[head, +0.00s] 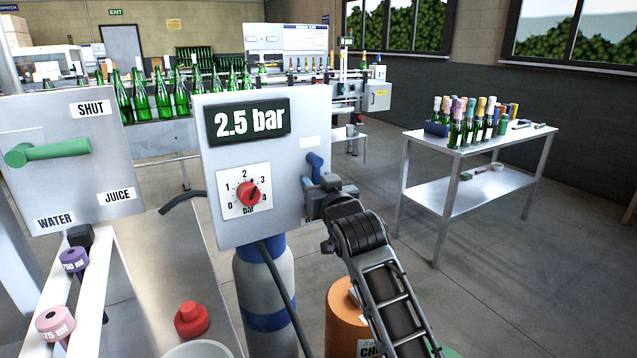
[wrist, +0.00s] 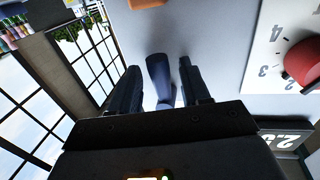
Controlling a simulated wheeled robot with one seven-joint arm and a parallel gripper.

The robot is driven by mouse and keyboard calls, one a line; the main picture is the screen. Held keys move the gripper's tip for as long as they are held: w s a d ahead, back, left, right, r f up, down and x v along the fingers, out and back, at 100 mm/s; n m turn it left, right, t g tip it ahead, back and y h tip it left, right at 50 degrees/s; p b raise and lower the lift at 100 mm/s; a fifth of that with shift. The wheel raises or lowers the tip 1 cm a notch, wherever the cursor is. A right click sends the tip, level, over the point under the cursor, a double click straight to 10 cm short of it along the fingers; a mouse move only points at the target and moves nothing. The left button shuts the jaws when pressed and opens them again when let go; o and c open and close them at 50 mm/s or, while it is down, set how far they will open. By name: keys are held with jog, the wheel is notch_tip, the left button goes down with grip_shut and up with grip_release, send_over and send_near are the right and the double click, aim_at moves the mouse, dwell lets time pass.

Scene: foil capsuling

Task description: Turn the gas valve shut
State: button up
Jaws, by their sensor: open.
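The blue lever (head: 314,165) sits at the right side of the grey panel (head: 290,215) with the 2.5 bar display, and I take it to be the gas valve. Its upper end stands up; my gripper hides its lower part in the head view. My gripper (head: 318,200) is at the panel's right edge, by the lever. In the wrist view the lever (wrist: 159,75) lies between the two fingers of my open gripper (wrist: 158,66), with a visible gap on each side. Whether a finger touches it I cannot tell.
A red pressure knob (head: 248,193) is on the same panel. A blue-banded gas cylinder (head: 262,285) stands below, and an orange drum (head: 345,315) close beside it. Another panel with a green lever (head: 48,152) is at left. A bottle table (head: 470,150) stands at right, beyond clear floor.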

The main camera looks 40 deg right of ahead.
jog(key=shift+c, duration=0.2)
grip_shut()
